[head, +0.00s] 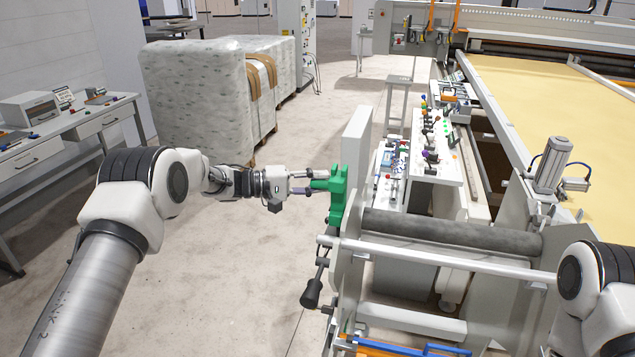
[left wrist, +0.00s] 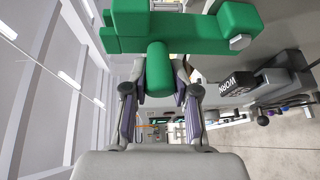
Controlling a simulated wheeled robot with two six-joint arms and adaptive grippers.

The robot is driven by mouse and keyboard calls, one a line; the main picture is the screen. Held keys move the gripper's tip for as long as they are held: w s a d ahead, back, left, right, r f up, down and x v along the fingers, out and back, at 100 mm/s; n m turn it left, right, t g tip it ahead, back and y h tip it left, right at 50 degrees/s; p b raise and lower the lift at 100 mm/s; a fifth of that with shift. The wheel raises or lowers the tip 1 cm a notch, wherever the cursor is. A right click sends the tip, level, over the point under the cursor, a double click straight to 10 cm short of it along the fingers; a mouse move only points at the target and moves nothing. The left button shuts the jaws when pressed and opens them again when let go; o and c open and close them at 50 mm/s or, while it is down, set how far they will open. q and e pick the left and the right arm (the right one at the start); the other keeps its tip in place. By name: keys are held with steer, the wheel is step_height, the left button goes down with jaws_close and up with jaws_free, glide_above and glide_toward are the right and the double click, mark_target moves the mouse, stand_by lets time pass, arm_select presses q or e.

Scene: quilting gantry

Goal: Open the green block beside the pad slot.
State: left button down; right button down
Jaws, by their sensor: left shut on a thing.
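The green block (head: 337,196) is mounted at the left end of the dark roller, on the machine's side plate. A rounded green stub sticks out from it toward my left gripper. My left gripper (head: 309,184) reaches in from the left and is shut on this stub. In the left wrist view the green block (left wrist: 185,22) fills the top, and its stub sits between the fingertips of the left gripper (left wrist: 160,88). I cannot make out the pad slot. My right gripper is out of view; only part of my right arm shows at the lower right.
A dark roller (head: 450,233) and a pale bar (head: 430,258) run right from the block. A black-knobbed lever (head: 311,293) hangs below it. A grey upright panel (head: 355,150) stands just behind. Wrapped pallets (head: 200,95) stand at the back left. The floor between is clear.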

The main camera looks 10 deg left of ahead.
arm_select(q)
steer(key=shift+f, duration=0.3)
steer(key=c, duration=0.9)
jaws_free()
steer(key=shift+w, duration=0.1)
steer(key=shift+r, duration=0.1)
steer(key=shift+a, duration=0.2)
steer(key=v, duration=1.1)
steer(key=shift+s+a, duration=0.25)
steer(key=shift+a, duration=0.05)
steer(key=shift+w+d, duration=0.1)
